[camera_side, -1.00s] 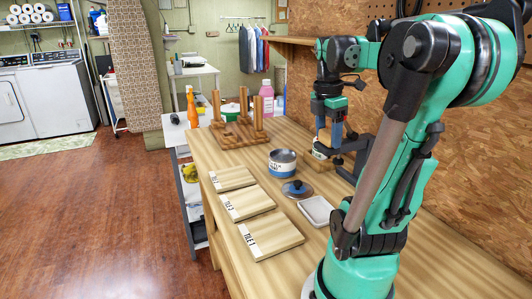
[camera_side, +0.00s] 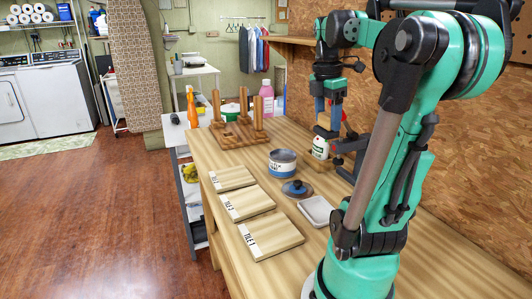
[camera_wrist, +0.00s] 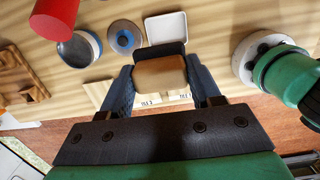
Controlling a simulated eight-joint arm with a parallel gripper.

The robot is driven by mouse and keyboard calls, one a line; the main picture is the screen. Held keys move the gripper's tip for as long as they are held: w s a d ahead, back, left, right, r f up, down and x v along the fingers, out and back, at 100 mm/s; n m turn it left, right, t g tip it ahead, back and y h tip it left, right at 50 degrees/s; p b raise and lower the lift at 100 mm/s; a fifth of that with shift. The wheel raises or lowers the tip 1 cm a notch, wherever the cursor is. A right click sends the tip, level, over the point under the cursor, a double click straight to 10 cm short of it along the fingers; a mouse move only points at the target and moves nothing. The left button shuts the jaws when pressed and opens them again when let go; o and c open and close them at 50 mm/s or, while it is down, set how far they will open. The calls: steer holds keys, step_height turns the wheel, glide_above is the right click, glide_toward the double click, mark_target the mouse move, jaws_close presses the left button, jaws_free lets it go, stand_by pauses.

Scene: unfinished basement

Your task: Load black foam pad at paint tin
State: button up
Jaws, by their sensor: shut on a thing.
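My gripper (camera_wrist: 160,85) is shut on a tan block with a black layer, which I take to be the black foam pad (camera_wrist: 165,50). The tan face is toward the wrist camera and the black shows along its far edge. In the side view my gripper (camera_side: 327,118) holds it above the back right of the bench, well clear of the top. The paint tin (camera_side: 282,163), blue and white with a grey inside, stands on the bench to the lower left of my gripper. It also shows at the upper left in the wrist view (camera_wrist: 79,48).
A blue-knobbed round disc (camera_side: 297,189) and a white tray (camera_side: 316,210) lie near the tin. A white bottle (camera_side: 320,147) stands below my gripper. Several tile boards (camera_side: 272,238) lie in front, and a wooden rack (camera_side: 240,134) stands behind.

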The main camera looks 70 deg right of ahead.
steer(key=w+d+f, duration=0.2)
steer(key=w+d, duration=0.5)
steer(key=d, duration=0.2)
steer(key=shift+w+d+f, duration=0.9)
steer(key=shift+w+f, duration=0.25)
steer(key=shift+f, duration=0.9)
steer(key=shift+w+d+f, duration=0.85)
steer(key=shift+w+f, duration=0.3)
steer(key=shift+f, duration=0.85)
steer(key=shift+w+d+f, duration=0.9)
steer(key=shift+w+f, duration=0.25)
steer(key=shift+f, duration=0.9)
steer(key=shift+f, duration=0.6)
step_height(320, 180, up, 7)
